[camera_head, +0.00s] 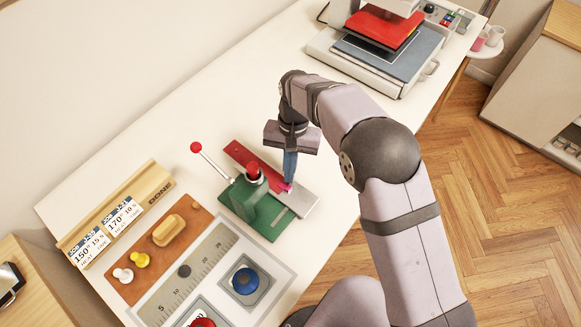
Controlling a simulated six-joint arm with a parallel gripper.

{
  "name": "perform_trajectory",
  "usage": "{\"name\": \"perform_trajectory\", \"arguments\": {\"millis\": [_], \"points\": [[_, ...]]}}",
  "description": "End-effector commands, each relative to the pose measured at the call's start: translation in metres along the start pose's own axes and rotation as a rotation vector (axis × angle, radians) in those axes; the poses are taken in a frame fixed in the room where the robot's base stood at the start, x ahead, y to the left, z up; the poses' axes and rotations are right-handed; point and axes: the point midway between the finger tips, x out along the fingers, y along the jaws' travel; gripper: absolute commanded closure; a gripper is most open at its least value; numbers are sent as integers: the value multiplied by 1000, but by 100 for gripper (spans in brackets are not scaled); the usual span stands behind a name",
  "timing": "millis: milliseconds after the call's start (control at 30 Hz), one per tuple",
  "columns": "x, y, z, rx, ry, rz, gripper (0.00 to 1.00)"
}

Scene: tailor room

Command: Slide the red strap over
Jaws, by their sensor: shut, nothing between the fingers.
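The red strap (240,153) lies flat on the white table, running diagonally behind the green hand press. Its far-left end shows clear, and its middle is partly hidden by my gripper and the press. A grey bar (304,203) extends in line with it toward the table's front edge. The green press (262,212) has a red knob on top and a lever ending in a red ball (196,147). My gripper (287,187) points down, shut and empty, with pink tips over the strip beside the press. Whether the tips touch the strip I cannot tell.
A heat press (385,62) with a red pad stands at the far right. At the near left are a wooden rack (113,208) with two cards, a brown board with small pegs, a ruler plate and a blue button (245,281). Table beyond the strap is clear.

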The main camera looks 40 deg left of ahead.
Motion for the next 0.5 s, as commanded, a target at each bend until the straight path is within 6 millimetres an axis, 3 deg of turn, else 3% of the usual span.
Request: {"name": "perform_trajectory", "arguments": {"millis": [133, 500], "points": [[3, 0, 9, -1, -2, 1, 100], [2, 0, 9, 0, -1, 1, 100]]}}
